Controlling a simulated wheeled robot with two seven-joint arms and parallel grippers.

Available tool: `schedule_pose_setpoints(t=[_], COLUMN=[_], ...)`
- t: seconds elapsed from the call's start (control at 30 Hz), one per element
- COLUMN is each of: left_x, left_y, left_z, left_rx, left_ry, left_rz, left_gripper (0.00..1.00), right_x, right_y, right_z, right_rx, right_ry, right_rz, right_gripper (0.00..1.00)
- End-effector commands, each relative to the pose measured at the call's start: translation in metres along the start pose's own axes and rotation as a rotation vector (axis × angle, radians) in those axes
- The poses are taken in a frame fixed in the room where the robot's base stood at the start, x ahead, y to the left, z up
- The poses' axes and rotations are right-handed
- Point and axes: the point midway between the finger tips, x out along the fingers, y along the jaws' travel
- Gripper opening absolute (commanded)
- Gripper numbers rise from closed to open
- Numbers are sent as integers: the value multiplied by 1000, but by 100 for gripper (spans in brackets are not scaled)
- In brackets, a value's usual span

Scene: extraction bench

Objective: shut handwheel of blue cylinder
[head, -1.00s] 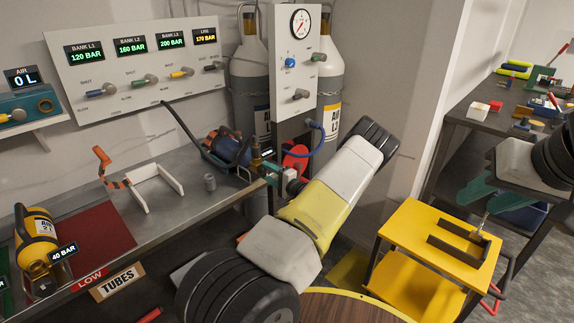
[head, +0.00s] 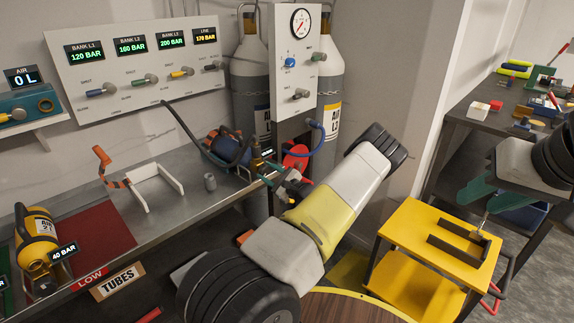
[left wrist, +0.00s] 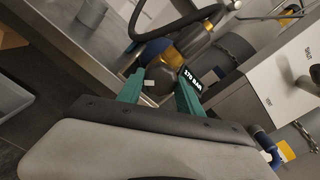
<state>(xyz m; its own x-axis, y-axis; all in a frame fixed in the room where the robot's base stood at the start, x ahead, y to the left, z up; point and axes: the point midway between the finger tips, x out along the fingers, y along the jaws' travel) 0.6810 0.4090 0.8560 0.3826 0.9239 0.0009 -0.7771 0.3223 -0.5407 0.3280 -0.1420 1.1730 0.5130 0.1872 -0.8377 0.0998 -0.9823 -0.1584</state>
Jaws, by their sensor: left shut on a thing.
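The blue cylinder (head: 226,146) lies on its side at the right end of the steel bench, its valve end towards the right. In the left wrist view its blue and yellow parts (left wrist: 207,14) show beyond my fingers. Its dark round handwheel (left wrist: 160,80) sits between the two green fingers of my left gripper (left wrist: 160,92), which is shut on it. In the head view my left gripper (head: 272,175) reaches the valve from the right, and the handwheel is mostly hidden there. My right gripper (head: 482,196) hangs at the right above the yellow stand; its opening is unclear.
A gauge panel (head: 297,60) and tall grey cylinders stand behind. A white holder (head: 155,187) is on the bench. A yellow stand (head: 410,225) is at right.

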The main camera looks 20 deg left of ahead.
Motion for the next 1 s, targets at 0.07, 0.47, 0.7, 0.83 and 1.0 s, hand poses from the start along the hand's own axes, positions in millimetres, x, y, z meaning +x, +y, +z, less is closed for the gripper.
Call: schedule_pose_setpoints(t=[0.07,0.47,0.7,0.83,1.0], left_x=[-2,-2,-2,-2,-2], left_y=[0,2,2,2,3], left_z=[-2,-2,-2,-2,-2], left_rx=[72,451,680,804,965], left_ry=[5,5,5,6,6], left_rz=[-1,-1,-2,-2,-2], left_gripper=[2,2,2,2,2], right_x=[0,0,0,0,0], right_y=[0,0,0,0,0], right_z=[0,0,0,0,0], right_rx=[0,0,0,0,0], right_ry=[0,0,0,0,0], right_rz=[0,0,0,0,0], right_gripper=[36,36,36,36,36])
